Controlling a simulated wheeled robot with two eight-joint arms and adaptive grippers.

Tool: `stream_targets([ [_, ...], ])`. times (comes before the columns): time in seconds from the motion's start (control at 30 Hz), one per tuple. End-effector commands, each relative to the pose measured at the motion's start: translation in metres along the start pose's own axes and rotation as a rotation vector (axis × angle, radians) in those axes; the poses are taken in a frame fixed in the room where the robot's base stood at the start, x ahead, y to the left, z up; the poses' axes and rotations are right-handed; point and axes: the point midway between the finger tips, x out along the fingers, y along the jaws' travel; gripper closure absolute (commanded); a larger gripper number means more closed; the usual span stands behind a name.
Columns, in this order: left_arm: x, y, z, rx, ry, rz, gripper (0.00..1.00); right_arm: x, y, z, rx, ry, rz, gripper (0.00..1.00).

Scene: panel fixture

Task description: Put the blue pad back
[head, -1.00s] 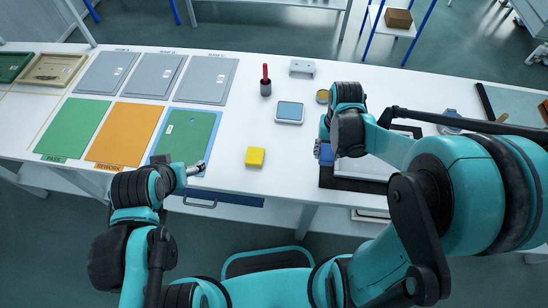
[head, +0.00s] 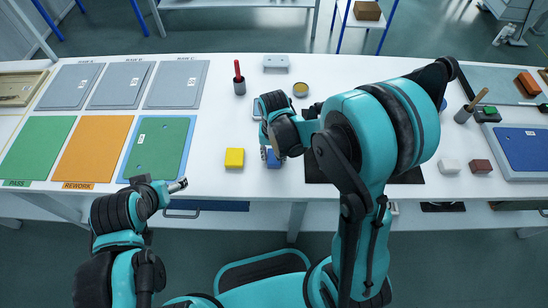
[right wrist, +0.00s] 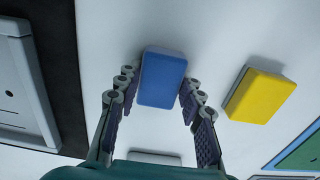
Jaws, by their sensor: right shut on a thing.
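The blue pad (head: 273,160) is a small block just right of the yellow pad (head: 234,158) in the head view. My right gripper (head: 268,150) is shut on it. In the right wrist view the blue pad (right wrist: 162,78) sits between the two fingers, over the white table, with the yellow pad (right wrist: 260,96) beside it and apart. I cannot tell whether the blue pad touches the table. My left gripper (head: 178,187) is empty near the table's front edge, by the green panel (head: 158,148); its jaw opening is unclear.
A dark fixture (head: 408,178) is partly hidden behind my right arm. A cup with a red-handled tool (head: 239,86) and a round yellowish tin (head: 300,89) stand behind. White and brown blocks (head: 481,166) lie right. Some white table around the yellow pad is clear.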

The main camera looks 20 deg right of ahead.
Motion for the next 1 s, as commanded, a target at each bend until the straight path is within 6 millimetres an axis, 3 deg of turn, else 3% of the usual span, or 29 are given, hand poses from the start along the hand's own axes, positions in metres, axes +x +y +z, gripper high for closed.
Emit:
stream_targets([
  [0.3,0.003,0.000,0.002,0.000,0.000,0.000,0.25,0.003,0.000,0.000,0.000,0.000,0.000,0.99],
  [0.33,0.002,0.000,0.001,0.000,0.000,0.000,0.25,0.002,0.000,0.000,0.000,0.000,0.000,0.57],
  [0.4,0.001,0.000,0.001,0.000,0.000,0.000,0.25,0.002,0.000,0.000,0.000,0.000,0.000,0.42],
  [0.77,-0.002,0.000,-0.001,0.000,0.000,0.000,0.25,-0.002,0.000,0.000,0.000,0.000,0.000,0.42],
  [0.87,-0.007,0.000,-0.005,0.000,0.000,0.000,0.25,-0.015,0.000,0.000,0.000,0.000,0.000,0.42],
  [1.0,-0.017,0.000,-0.013,0.000,0.000,0.000,0.25,-0.045,0.000,0.000,0.000,0.000,0.000,0.42],
])
